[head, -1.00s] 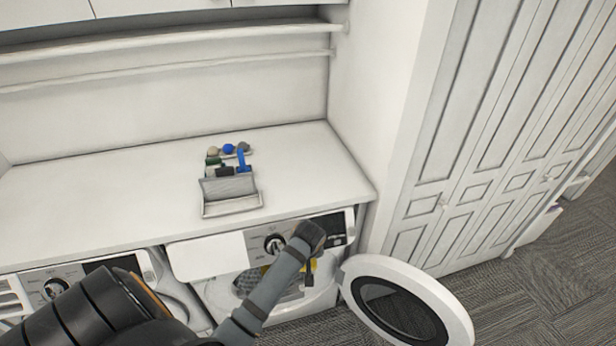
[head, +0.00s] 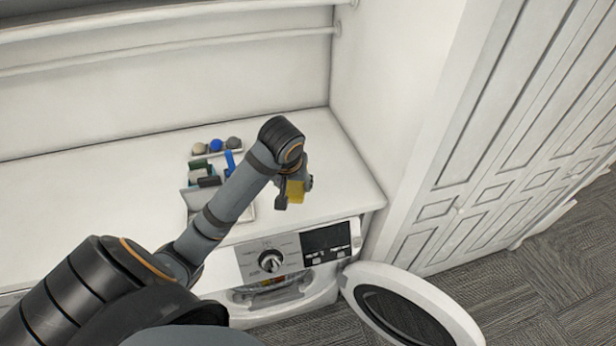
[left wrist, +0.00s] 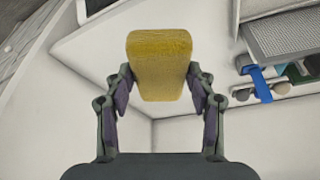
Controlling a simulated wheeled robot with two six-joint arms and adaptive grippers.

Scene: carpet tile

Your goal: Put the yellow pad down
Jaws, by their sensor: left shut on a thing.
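The yellow pad (left wrist: 159,62) is a thick, textured block in the left wrist view, held between the two fingers of my left gripper (left wrist: 160,88). In the head view the pad (head: 296,192) shows partly, below my left gripper (head: 292,186), over the right part of the white counter (head: 325,205). My wrist hides some of it there. I cannot tell the exact height of the pad above the counter. My right gripper is in neither view.
A grey-white tray (head: 250,211) with blue, green and dark items stands left of the gripper, partly behind my arm. Several balls (head: 216,145) sit behind it. Below is a washing machine (head: 270,262) with its round door (head: 410,310) open. The counter's right end is clear.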

